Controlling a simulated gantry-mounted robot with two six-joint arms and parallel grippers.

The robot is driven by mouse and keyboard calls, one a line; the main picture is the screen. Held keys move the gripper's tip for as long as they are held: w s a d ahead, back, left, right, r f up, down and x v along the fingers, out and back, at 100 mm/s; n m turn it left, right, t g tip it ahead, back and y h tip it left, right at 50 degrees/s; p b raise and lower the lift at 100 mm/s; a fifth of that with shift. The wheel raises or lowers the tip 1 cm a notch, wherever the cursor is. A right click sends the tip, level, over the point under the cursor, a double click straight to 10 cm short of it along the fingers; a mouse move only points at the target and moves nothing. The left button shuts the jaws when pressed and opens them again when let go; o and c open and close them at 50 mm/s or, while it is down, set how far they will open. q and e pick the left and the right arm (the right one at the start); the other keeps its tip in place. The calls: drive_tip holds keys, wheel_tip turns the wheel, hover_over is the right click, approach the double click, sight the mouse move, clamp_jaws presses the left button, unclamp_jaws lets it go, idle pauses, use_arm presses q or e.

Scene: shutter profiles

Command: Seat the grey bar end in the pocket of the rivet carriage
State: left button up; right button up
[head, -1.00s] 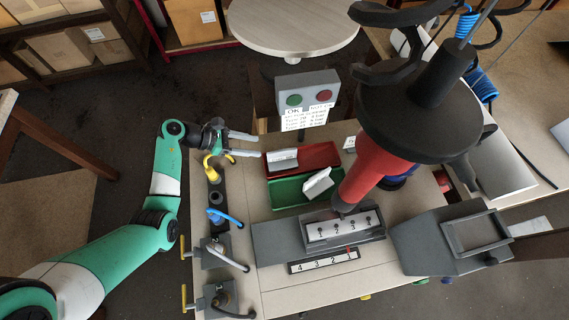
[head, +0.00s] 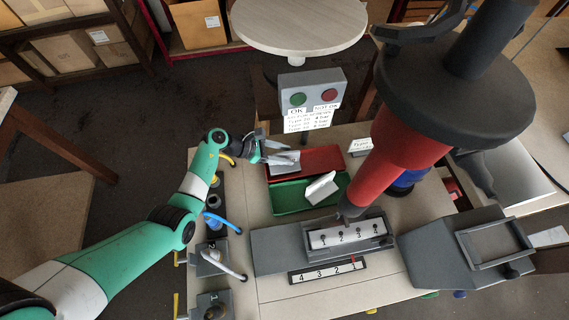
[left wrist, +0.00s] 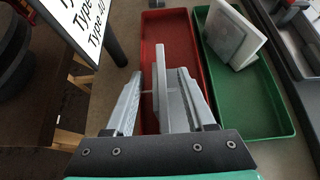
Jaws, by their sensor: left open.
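The grey bar end (head: 286,168) is a small light grey piece in the red tray, partly hidden by my left gripper (head: 288,157). In the left wrist view my left gripper (left wrist: 158,95) is open. The upright bar end (left wrist: 160,85) shows between its fingers, nearer the right one; I cannot tell whether they touch. My right gripper is not in view.
The red tray (head: 330,156) lies behind the green tray (head: 285,197), which holds a white piece (head: 321,187). A control box (head: 312,90) with green and red buttons stands behind. The large red and black tool (head: 405,150) hangs over the right. Clamps with hoses line the left edge.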

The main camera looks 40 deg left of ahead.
use_arm(q)
clamp_jaws()
drive_tip(key=shift+r, duration=0.15)
idle(0.4)
drive_tip(key=shift+r, duration=0.25)
wheel_tip(320, 180, up, 3)
drive_tip(key=shift+f+p, duration=0.2)
drive_tip(key=shift+p, duration=0.8)
drive_tip(key=s+d+r+p, duration=0.6)
drive_tip(key=s+d+r, duration=0.2)
drive_tip(key=s, duration=0.3)
drive_tip(key=shift+s+r+p, duration=0.25)
drive_tip(key=shift+r+p, duration=0.15)
drive_tip(key=shift+r, duration=0.45)
